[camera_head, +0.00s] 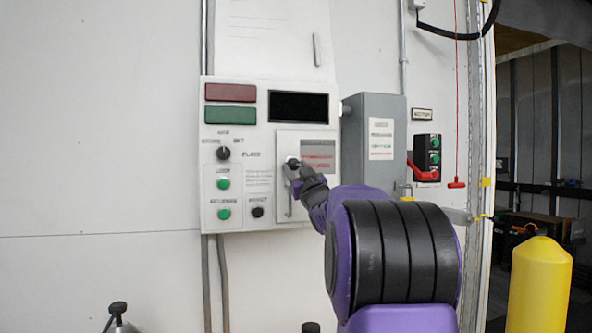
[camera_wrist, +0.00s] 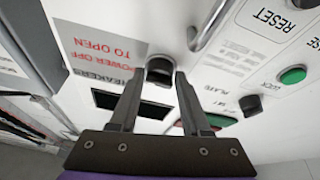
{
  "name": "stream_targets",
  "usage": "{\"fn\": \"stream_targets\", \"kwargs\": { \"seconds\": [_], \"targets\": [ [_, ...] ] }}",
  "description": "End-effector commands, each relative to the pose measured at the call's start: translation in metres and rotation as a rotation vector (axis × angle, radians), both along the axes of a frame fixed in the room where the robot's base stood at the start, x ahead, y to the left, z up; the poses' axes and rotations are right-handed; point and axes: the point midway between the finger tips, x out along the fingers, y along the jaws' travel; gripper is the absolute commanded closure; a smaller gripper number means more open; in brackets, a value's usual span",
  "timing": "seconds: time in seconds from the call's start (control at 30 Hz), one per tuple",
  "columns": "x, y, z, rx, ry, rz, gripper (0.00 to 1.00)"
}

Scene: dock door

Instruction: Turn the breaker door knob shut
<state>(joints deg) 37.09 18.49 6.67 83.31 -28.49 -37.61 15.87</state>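The breaker door (camera_head: 318,195) is a pale panel at the lower right of the white control box, with a red and grey warning label (camera_wrist: 105,50). It looks flat against the box. Its black knob (camera_wrist: 160,72) sits beside the label in the wrist view. In the head view, my gripper (camera_head: 293,166) is at the door and mostly hides the knob. In the wrist view, the fingertips of my gripper (camera_wrist: 160,74) stand either side of the knob, with small gaps showing. Whether they touch it deeper in is unclear.
A metal handle (camera_wrist: 204,28) stands out from the door near the knob. The box has a black selector (camera_head: 223,153) and green buttons (camera_head: 223,184). A grey box (camera_head: 378,145) with a red lever is to the right. A yellow bollard (camera_head: 540,285) stands at the lower right.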

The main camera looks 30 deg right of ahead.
Motion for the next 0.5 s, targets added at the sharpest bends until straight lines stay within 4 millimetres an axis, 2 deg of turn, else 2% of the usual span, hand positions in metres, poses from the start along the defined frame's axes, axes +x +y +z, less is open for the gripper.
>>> {"fn": "stream_targets", "kwargs": {
  "seconds": [0.03, 0.23, 0.5],
  "targets": [
    [0.0, 0.0, 0.0, 0.0, 0.0, 0.0, 0.64],
    [0.0002, 0.0002, -0.0001, 0.0, 0.0, 0.0, 1.0],
    [0.0003, 0.0002, -0.0001, -0.014, 0.004, 0.001, 1.0]
  ]
}}
